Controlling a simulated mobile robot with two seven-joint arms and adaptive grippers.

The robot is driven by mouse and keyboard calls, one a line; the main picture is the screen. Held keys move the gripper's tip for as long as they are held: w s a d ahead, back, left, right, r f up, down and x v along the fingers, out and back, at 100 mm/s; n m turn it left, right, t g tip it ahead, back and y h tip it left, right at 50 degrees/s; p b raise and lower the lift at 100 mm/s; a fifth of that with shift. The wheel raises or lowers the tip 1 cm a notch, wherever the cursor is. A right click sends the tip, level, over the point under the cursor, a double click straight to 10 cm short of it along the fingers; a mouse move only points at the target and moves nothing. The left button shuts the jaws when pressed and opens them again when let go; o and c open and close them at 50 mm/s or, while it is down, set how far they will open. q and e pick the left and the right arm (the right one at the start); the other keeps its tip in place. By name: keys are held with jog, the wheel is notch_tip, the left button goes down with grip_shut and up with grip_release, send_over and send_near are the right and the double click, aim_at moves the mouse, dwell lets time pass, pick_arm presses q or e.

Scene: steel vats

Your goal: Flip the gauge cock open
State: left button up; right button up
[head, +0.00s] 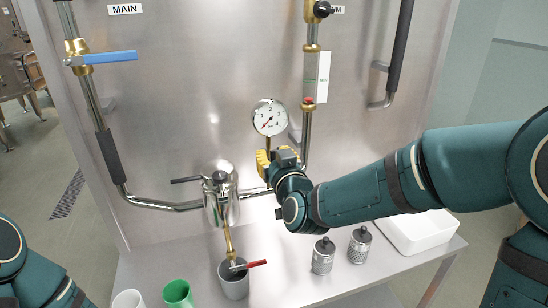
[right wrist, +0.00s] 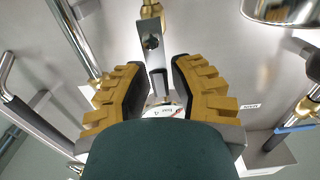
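The round white pressure gauge (head: 270,117) stands above the pipework in the head view, its red needle pointing down left. My right gripper (head: 268,158) is just below it and hides the fitting there. In the right wrist view, the two yellow fingers of my right gripper (right wrist: 157,75) are apart. A flat grey metal lever with a dark screw (right wrist: 152,42) shows beyond and between them, with brass above it. It looks like the gauge cock's handle; contact cannot be told. The gauge's face (right wrist: 163,111) shows partly below. My left gripper is out of view.
A steel vessel (head: 221,200) hangs left of my gripper, above a grey cup (head: 233,280) and a red-handled valve (head: 250,265). A blue valve handle (head: 109,57) is at upper left. Knurled canisters (head: 323,255) and a white tray (head: 415,232) stand on the shelf.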

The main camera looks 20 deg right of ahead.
jog(key=shift+o, duration=1)
jog(key=s, duration=0.7)
jog(key=shift+s, duration=0.25)
jog(key=shift+d, duration=0.1)
